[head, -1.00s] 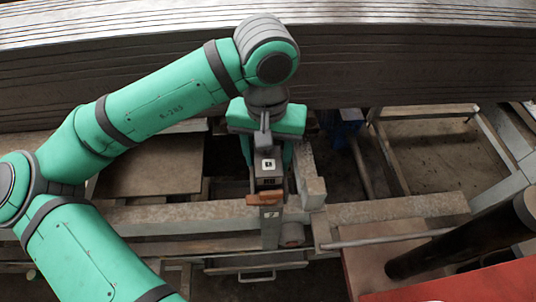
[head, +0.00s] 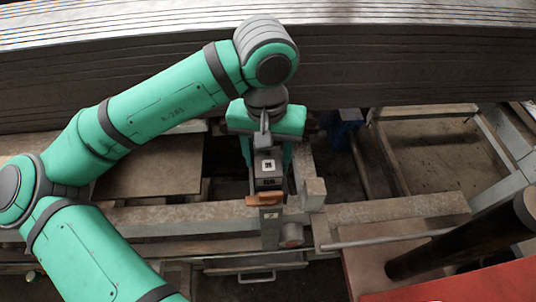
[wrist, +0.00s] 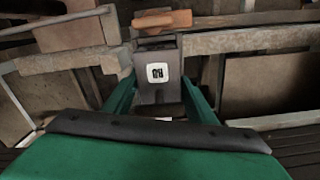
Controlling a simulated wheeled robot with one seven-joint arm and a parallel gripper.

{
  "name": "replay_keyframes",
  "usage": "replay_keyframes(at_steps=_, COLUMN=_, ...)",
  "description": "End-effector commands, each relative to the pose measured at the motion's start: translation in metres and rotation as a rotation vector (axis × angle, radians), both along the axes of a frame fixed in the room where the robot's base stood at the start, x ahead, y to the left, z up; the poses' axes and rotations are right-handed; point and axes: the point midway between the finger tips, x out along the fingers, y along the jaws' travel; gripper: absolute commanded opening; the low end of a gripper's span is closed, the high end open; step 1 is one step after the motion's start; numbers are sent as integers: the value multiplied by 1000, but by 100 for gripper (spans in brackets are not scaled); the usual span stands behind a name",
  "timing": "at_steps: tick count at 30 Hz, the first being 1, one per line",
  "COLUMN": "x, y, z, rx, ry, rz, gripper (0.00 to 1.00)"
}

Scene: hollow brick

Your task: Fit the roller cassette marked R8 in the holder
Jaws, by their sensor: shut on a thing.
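The grey roller cassette (head: 268,182) is between the green fingers of my gripper (head: 266,160), which is shut on it. A white label with dark marks shows on the cassette's upper face. In the wrist view the cassette (wrist: 158,94) stands between the fingers of my gripper (wrist: 160,104), and its label appears upside down, looking like R8. An orange-brown bar (head: 266,200) lies across the cassette's front end; I cannot tell which part it belongs to. Below it is a grey upright piece (head: 270,229) with a small pale label, possibly the holder. Whether the cassette touches it is unclear.
A stone-coloured beam (head: 395,208) runs across the frame, with an upright block (head: 314,190) just right of my gripper. A thin metal rod (head: 385,238) and a dark cylinder (head: 440,247) lie to the right. A stack of dark sheets (head: 420,75) stands behind.

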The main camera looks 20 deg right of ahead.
Motion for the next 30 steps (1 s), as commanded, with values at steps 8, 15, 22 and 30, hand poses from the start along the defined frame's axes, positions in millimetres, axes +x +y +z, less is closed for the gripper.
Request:
replay_keyframes(at_steps=8, x=0, y=1, z=-4, rx=-1, ry=-1, rz=1, gripper=16)
replay_keyframes(at_steps=15, x=0, y=0, z=-8, rx=0, ry=0, rz=1, gripper=16)
replay_keyframes(at_steps=22, x=0, y=0, z=-11, rx=-1, ry=1, rz=1, gripper=16)
replay_keyframes(at_steps=30, x=0, y=1, z=-14, rx=1, ry=1, rz=1, gripper=16)
